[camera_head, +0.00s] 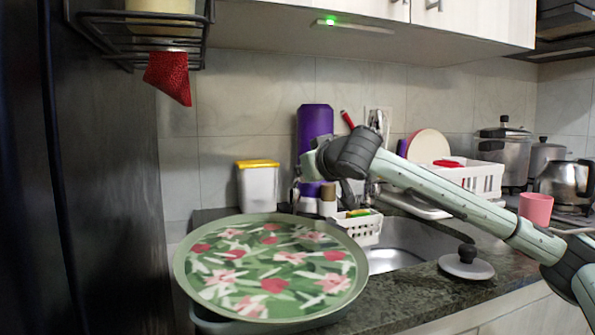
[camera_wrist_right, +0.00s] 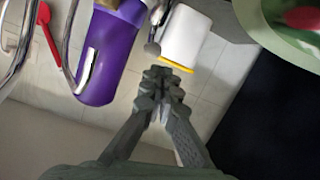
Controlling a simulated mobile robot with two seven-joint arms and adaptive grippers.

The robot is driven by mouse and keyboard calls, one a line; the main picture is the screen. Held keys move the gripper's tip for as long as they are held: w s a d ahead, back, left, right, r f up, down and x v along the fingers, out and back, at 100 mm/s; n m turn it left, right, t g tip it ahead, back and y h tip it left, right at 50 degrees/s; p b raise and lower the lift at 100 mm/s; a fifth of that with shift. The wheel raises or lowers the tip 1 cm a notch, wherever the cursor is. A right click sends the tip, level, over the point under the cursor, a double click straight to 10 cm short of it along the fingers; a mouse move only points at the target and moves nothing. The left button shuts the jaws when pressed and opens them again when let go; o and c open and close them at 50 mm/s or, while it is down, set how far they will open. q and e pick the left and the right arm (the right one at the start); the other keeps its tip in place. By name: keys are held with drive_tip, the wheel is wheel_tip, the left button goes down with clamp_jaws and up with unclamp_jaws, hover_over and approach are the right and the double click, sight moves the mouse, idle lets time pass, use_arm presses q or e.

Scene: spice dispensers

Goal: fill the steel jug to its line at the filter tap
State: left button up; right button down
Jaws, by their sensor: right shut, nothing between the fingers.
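A shiny rounded steel vessel with a dark handle (camera_head: 563,183) stands at the far right in the head view; I cannot tell whether it is the steel jug, and no fill line shows. Curved chrome pipes (camera_wrist_right: 73,45) show at the left in the right wrist view, in front of a purple container; I cannot tell which is the filter tap. My right gripper (camera_wrist_right: 166,84) is shut and empty, with its fingertips close together. In the head view it (camera_head: 322,160) is above the counter behind the sink, near the purple container (camera_head: 313,122). My left gripper is not in view.
A large floral tray (camera_head: 272,268) covers the front left counter. A white container with a yellow lid (camera_head: 258,187) stands behind it. The sink (camera_head: 390,260), a lid (camera_head: 467,264), a white rack (camera_head: 480,178) and a pink cup (camera_head: 536,208) are to the right.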

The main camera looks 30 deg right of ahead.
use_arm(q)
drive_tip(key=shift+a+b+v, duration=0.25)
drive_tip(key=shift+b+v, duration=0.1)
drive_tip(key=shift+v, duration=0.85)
use_arm(e)
drive_tip(key=s, duration=0.1)
drive_tip(key=s+a, duration=0.1)
drive_tip(key=s, duration=0.2)
drive_tip(key=shift+s+a+f, duration=0.2)
drive_tip(key=shift+s+f, duration=0.15)
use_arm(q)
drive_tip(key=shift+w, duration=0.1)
